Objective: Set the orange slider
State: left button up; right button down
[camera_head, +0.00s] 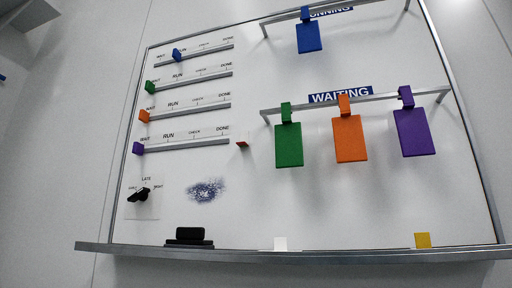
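The orange slider (144,116) sits at the left end of the third track (190,110), by the WAIT label. That track has further labels RUN, a small middle one, and DONE to the right. An orange card (350,139) hangs from the rail under the WAITING sign (340,95). Neither of my grippers shows in the head view.
The blue slider (177,55) is near RUN; the green slider (150,87) and purple slider (138,148) are at WAIT. Green (289,146) and purple (415,132) cards hang beside the orange one, a blue card (308,38) above. A black eraser-like block (189,234) stands on the bottom ledge (350,257).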

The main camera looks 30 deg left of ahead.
aim_at(143, 115)
jog(key=u, duration=1.75)
